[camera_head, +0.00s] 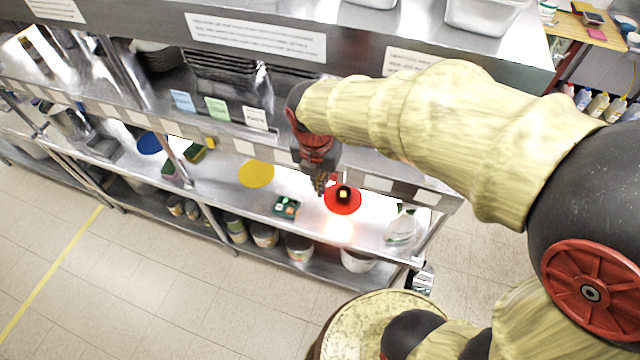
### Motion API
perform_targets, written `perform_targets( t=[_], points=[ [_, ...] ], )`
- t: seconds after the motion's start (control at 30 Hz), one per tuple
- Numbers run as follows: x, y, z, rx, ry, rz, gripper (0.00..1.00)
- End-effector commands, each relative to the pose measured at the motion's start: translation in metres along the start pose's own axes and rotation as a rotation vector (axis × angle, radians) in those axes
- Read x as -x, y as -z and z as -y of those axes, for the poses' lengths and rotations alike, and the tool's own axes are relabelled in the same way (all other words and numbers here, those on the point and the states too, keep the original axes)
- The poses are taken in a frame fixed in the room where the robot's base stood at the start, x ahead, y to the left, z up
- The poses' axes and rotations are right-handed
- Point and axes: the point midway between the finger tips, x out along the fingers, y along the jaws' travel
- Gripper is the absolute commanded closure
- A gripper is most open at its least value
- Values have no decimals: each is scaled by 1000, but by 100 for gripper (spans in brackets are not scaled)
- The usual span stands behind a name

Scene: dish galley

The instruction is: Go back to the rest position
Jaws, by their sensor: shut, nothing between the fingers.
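My gripper (319,186) points down at the end of my arm, over the middle shelf of the steel rack. It is shut, with nothing seen between its fingers. It is just left of a red disc (340,209) that carries a small dark item with a yellow top (344,195). Whether the fingertips touch anything cannot be told. My arm reaches in from the right and hides part of the rack behind it.
On the middle shelf (222,196) are a small green box (286,207), a yellow disc (256,174), a blue disc (149,143), sponges (196,153) and a clear jug (402,232). Cans and tubs (299,248) stand below. The tiled floor (150,275) at front left is clear.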

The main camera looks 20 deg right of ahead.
Motion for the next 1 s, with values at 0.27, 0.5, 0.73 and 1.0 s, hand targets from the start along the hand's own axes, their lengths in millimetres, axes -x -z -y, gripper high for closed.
perform_targets(
  t=[0.27,0.5,0.73,1.0],
  points=[
    [0,0,0,0,0,0,100],
    [0,0,0,-77,0,0,100],
    [-5,8,5,-523,14,-16,100],
    [-7,28,23,-1178,10,-31,100]
  ],
)
